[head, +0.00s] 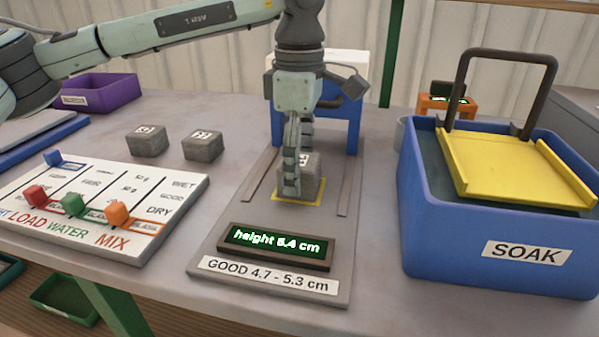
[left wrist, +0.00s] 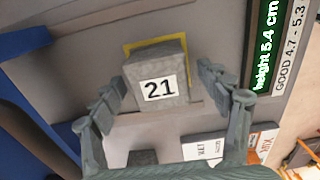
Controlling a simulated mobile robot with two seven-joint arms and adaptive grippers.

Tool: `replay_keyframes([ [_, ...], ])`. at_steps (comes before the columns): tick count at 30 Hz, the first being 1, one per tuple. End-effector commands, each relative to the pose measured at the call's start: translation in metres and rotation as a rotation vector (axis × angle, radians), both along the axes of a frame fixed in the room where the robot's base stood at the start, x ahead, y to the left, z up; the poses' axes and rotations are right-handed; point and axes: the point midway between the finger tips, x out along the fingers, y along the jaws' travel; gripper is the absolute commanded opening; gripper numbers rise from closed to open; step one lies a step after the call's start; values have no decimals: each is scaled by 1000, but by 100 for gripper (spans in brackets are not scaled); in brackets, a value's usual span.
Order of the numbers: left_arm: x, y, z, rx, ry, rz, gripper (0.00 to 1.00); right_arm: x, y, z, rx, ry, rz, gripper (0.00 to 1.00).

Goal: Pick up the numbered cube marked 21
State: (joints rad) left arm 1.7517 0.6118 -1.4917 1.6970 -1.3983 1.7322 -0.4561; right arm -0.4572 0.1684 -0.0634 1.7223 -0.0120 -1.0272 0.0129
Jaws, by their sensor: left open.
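The grey cube marked 21 (head: 313,178) sits on the yellow-outlined square of the grey press plate, partly hidden behind my left gripper in the head view. In the left wrist view the cube (left wrist: 157,80) shows its top label "21" between the fingers. My left gripper (head: 299,180) is open, pointing down, with its fingers around the cube's sides. In the left wrist view the left gripper (left wrist: 172,95) has a gap on both sides of the cube. My right gripper is not in view.
Two other grey cubes (head: 147,141) (head: 203,145) stand left on the table. A display (head: 273,245) reads "height", apparently 5.4 cm. A white board (head: 110,195) with coloured sliders is at left. A blue SOAK tub (head: 440,245) with a yellow tray (head: 505,165) is at right. A purple bin (head: 100,92) stands behind.

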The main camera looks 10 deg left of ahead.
Motion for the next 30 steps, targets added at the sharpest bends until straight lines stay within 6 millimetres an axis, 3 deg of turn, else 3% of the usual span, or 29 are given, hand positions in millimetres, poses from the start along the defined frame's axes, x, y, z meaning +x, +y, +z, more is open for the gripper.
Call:
replay_keyframes([
  [2,0,0,0,0,0,0,75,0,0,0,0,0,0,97],
  [20,0,0,2,-1,-2,0,0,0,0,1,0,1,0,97],
  [30,1,0,8,-1,-3,0,0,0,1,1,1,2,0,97],
])
